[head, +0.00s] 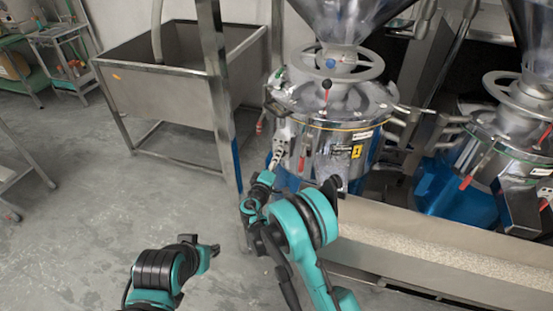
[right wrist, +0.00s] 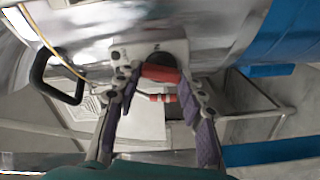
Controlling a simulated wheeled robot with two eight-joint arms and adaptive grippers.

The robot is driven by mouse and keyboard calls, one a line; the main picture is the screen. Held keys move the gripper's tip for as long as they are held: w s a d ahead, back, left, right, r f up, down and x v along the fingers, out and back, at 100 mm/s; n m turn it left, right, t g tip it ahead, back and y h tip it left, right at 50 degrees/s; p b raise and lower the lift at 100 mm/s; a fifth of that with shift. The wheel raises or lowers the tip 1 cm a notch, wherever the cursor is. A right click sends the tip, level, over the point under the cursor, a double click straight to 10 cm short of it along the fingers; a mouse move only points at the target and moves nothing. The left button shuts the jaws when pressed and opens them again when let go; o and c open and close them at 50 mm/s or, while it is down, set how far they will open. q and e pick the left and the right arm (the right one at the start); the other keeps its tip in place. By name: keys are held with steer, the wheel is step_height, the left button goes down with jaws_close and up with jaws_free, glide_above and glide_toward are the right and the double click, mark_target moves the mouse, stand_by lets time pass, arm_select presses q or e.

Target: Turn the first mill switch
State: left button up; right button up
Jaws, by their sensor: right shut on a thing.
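The first mill (head: 330,135) is the shiny steel machine with a yellow label, in the middle of the head view. My right gripper (head: 280,152) reaches up to the left front of its body. In the right wrist view the mill switch (right wrist: 160,73) is a red handle on a black round base, on a pale plate. The fingers of my right gripper (right wrist: 160,84) stand on either side of the red handle and are shut on it. My left gripper (head: 212,250) hangs low over the floor, apart from the mill; its finger opening is not clear.
A steel sink (head: 175,85) stands at the back left, beside a metal post (head: 219,90). A second mill (head: 510,150) is at the right. A long trough of pale grains (head: 430,260) runs in front of the mills.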

steer(key=shift+n, duration=1.7)
steer(key=o, duration=1.2)
steer(key=shift+f, duration=0.1)
steer(key=shift+c, duration=0.2)
steer(key=v, duration=1.2)
